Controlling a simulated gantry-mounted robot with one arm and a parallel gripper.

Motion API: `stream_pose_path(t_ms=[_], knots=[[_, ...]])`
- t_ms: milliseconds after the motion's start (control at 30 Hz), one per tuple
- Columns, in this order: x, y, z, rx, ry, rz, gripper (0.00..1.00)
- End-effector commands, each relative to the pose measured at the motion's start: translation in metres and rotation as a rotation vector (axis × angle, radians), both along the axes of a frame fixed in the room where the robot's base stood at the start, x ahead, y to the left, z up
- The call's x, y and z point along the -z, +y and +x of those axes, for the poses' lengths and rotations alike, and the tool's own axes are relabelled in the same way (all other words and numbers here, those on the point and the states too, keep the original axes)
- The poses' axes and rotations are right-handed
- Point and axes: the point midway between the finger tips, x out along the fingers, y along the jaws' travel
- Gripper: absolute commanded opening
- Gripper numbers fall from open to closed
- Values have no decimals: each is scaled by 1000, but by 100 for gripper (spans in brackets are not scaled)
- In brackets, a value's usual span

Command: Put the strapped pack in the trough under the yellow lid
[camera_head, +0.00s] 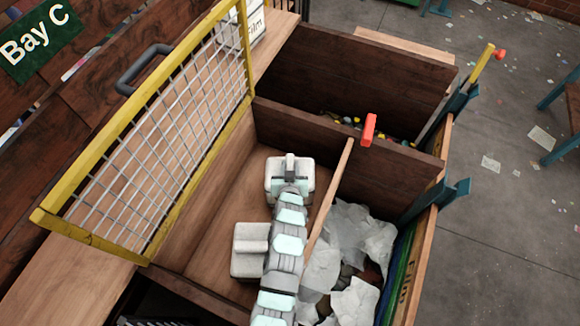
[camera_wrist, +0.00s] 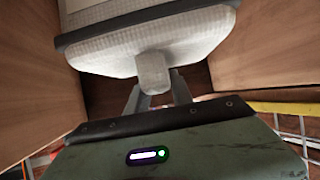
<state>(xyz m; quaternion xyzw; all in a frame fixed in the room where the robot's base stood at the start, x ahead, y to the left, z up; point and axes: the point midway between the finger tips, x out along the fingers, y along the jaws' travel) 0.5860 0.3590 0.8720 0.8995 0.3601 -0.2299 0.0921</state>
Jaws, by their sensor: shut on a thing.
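The yellow lid (camera_head: 140,108), a yellow frame with wire mesh, stands raised at the left of the head view. The wooden trough (camera_head: 213,208) lies open beside it. In the wrist view, the pale, textured pack (camera_wrist: 200,36) with a dark strap fills the top middle. My gripper (camera_wrist: 153,84) is shut on the pack, at a pale part jutting toward me. Wooden walls show on both sides of it. I cannot tell whether the pack touches the floor.
A wooden divider (camera_head: 327,197) separates the trough from a bay of crumpled white sheets (camera_head: 352,240) on the right. A red-orange piece (camera_head: 368,130) sticks up at the divider's far end. Another bay with small coloured bits (camera_head: 350,121) lies behind.

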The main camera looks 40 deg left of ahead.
Motion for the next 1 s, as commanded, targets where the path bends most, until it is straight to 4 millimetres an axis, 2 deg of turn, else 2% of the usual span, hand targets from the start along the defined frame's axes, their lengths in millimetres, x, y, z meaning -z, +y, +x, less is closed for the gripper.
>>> stream_pose_path(t_ms=[167,200,433,767,1000], knots=[[2,1,1,1,-3,2,0],[1,0,1,1,-3,2,30],[1,0,0,1,-1,0,49],[-3,0,0,0,0,0,49],[-19,-22,-23,1,0,1,49]])
